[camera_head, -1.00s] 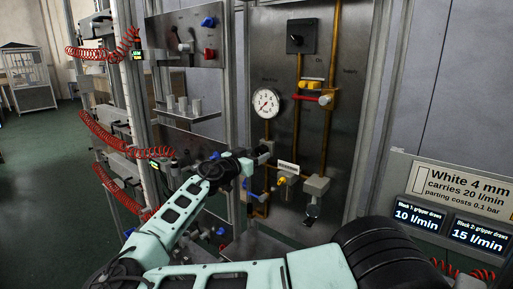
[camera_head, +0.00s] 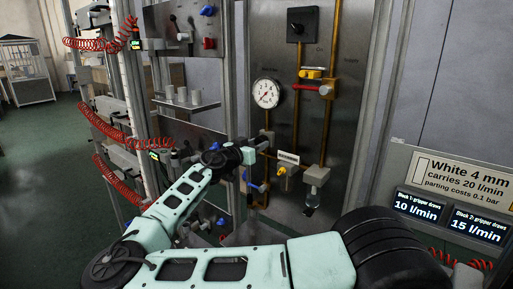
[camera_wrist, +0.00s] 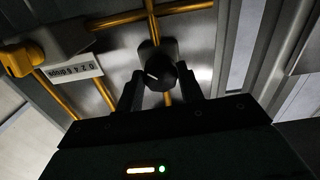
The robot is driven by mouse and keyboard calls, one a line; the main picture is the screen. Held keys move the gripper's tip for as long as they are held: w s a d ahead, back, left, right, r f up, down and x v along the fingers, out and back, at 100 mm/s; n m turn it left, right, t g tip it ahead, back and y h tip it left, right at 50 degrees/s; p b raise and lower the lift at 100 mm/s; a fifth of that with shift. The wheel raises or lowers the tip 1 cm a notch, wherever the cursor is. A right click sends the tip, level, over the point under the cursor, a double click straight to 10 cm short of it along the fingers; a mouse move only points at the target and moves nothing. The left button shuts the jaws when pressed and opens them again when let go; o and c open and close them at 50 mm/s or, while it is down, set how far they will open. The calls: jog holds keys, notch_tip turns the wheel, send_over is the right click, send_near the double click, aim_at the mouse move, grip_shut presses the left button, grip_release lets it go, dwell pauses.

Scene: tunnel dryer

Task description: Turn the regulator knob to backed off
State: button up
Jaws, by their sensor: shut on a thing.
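The regulator knob (camera_wrist: 157,75) is a round black knob with a short white mark, seen in the wrist view in front of brass-coloured pipes. My gripper (camera_wrist: 160,90) has one dark finger on each side of the knob and is shut on it. In the head view my gripper (camera_head: 258,146) reaches the metal panel below the round white pressure gauge (camera_head: 266,93); there my wrist mostly hides the knob. The gauge has a dark needle, but its reading is too small to tell.
A clear bowl (camera_head: 315,178) hangs to the right of my gripper.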

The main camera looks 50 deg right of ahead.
jog(key=n+b, duration=0.2)
jog(key=n, duration=0.4)
jog(key=n+b, duration=0.2)
jog(key=n, duration=0.5)
jog(key=n+b, duration=0.3)
jog(key=n, duration=0.4)
jog(key=shift+r, duration=0.25)
jog(key=n+p, duration=0.1)
jog(key=n, duration=0.3)
jog(key=shift+p, duration=0.35)
jog(key=shift+n+p, duration=0.4)
jog(key=shift+n, duration=0.8)
jog(key=shift+f, duration=0.1)
jog(key=o, duration=1)
